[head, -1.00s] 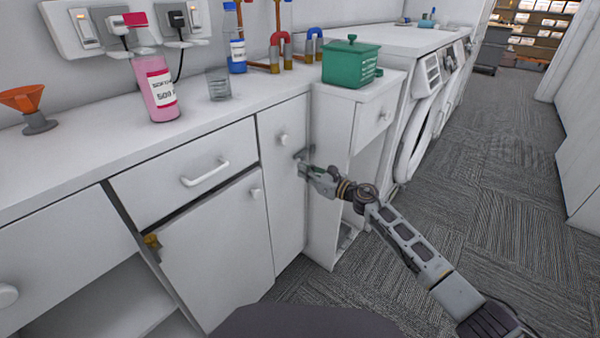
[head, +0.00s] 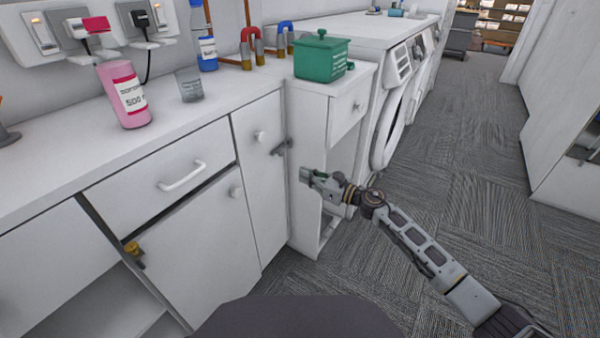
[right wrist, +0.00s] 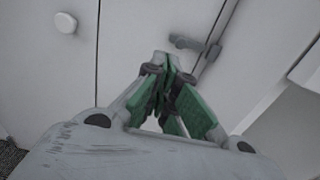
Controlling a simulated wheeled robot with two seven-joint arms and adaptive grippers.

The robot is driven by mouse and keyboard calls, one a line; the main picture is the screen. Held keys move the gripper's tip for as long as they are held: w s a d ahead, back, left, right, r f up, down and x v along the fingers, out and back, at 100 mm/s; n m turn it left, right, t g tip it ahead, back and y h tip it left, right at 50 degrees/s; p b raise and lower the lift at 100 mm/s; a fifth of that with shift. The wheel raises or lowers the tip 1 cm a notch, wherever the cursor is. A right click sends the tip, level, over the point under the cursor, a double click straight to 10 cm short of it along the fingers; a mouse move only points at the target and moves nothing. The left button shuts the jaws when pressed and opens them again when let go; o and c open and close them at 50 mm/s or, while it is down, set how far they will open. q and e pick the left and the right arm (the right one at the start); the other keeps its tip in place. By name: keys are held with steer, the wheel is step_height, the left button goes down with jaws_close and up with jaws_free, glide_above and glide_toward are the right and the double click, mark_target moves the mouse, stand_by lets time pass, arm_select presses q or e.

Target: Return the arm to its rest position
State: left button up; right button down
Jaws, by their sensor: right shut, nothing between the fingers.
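My right gripper (head: 306,177) is in front of the white cabinets, to the right of the tall narrow door (head: 262,190) and its dark grey latch (head: 283,146). In the right wrist view the gripper (right wrist: 160,62) has its green-padded fingers together, with nothing seen between them. The dark latch (right wrist: 192,45) shows just beyond the fingertips there. In the head view a gap shows between the gripper and the latch. My right arm reaches in from the lower right. My left gripper is not in view.
A white front-loading machine (head: 392,115) stands behind the cabinets. The carpet (head: 460,150) to the right is open floor.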

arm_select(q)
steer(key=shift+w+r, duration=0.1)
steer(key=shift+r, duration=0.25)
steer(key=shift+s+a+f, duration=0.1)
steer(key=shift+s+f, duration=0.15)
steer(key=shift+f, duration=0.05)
